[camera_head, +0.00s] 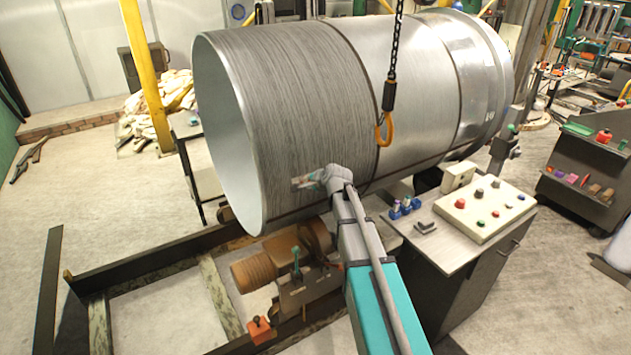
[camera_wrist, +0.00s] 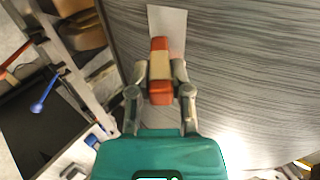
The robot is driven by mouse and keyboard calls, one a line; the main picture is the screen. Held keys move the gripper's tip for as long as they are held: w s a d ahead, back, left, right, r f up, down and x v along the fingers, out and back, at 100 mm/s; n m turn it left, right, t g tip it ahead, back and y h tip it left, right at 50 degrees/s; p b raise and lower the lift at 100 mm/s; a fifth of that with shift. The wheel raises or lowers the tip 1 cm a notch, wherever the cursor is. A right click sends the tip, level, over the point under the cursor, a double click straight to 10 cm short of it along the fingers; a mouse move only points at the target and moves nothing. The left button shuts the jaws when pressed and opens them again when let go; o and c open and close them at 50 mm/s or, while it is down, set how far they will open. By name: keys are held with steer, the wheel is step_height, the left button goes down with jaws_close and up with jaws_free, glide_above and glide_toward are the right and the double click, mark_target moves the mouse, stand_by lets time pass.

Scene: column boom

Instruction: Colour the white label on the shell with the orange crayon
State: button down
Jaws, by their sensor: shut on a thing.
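The big grey metal shell (camera_head: 290,110) lies on its side, and its brushed surface fills much of the wrist view (camera_wrist: 240,70). The white label (camera_wrist: 167,20) is on that surface, just beyond my gripper (camera_wrist: 161,76). Its far part is plain white; a faint pinkish tint shows at its near part beside the crayon. The orange crayon (camera_wrist: 160,90), with a tan band, is held between my fingers and its far end overlaps the label. I cannot tell whether its tip touches. In the head view my gripper (camera_head: 322,178) is at the shell's lower side and partly hides the label.
A chain with a yellow hook (camera_head: 384,130) hangs in front of the shell, right of my gripper. A control box (camera_head: 485,207) and small blue items (camera_head: 404,207) sit on the cabinet at right. A brown motor-like unit (camera_head: 285,255) stands under the shell.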

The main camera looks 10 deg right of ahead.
steer(key=shift+a, duration=0.1)
steer(key=shift+s+a, duration=0.2)
steer(key=shift+a, duration=0.45)
steer(key=shift+s+a, duration=0.2)
steer(key=shift+a, duration=0.5)
steer(key=shift+s+a, duration=0.2)
steer(key=shift+a, duration=0.45)
steer(key=shift+r, duration=0.15)
steer(key=shift+r+p, duration=0.4)
steer(key=shift+p, duration=0.15)
steer(key=shift+w+d, duration=0.2)
steer(key=shift+d, duration=0.5)
steer(key=shift+w+d, duration=0.25)
steer(key=shift+d, duration=0.45)
steer(key=shift+w+d, duration=0.2)
steer(key=shift+d, duration=0.5)
steer(key=shift+d, duration=0.1)
steer(key=shift+w+d, duration=0.25)
steer(key=shift+d, duration=0.4)
steer(key=shift+w+d, duration=0.2)
steer(key=shift+d, duration=0.45)
steer(key=shift+w+d, duration=0.25)
steer(key=shift+d, duration=0.4)
